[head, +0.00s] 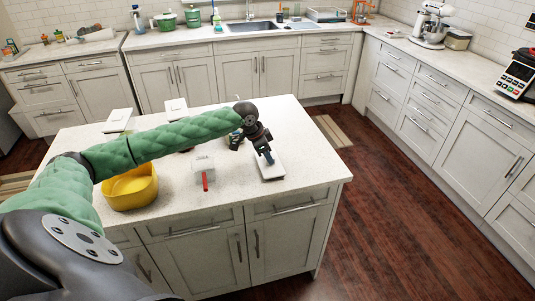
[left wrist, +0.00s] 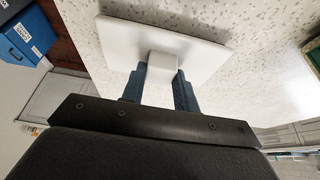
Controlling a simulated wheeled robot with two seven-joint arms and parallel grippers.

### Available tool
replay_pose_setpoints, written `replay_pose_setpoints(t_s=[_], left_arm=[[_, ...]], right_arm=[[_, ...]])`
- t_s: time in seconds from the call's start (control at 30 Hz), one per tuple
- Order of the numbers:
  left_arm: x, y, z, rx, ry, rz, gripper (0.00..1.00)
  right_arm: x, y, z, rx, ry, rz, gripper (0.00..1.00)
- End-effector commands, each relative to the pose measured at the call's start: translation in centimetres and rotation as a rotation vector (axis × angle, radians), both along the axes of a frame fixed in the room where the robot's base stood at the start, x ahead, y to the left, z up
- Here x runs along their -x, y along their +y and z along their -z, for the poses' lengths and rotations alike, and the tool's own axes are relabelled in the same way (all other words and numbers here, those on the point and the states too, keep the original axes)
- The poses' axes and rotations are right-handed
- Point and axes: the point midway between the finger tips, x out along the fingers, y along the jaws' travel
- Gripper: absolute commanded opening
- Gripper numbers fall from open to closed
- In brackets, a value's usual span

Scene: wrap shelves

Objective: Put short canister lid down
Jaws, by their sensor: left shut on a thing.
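The canister lid (head: 271,171) is a white square plate near the right end of the island counter. In the left wrist view the lid (left wrist: 198,57) shows a raised block-like knob. My left gripper (head: 265,157) points down over the lid. Its blue fingers (left wrist: 158,85) are shut on the knob, one on each side. The lid looks flat and close to the counter top, but I cannot tell whether it touches. My right gripper is not in view.
A yellow bowl (head: 131,188) is further left. White square-topped things (head: 118,121) stand at the back. The counter's right part is clear.

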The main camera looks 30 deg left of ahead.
Motion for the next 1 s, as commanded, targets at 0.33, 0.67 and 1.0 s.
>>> replay_pose_setpoints(t_s=[0.33, 0.67, 1.0], left_arm=[[0.0, 0.0, 0.2, 0.000, 0.000, 0.000, 0.52], [0.0, 0.0, 0.0, -0.001, -0.001, 0.000, 0.52], [1.4, 1.4, -4.4, -0.003, -0.001, 0.000, 0.52]], right_arm=[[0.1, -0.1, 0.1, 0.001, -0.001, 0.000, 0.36], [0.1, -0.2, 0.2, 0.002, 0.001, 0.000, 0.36], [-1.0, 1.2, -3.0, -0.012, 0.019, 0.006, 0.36]])
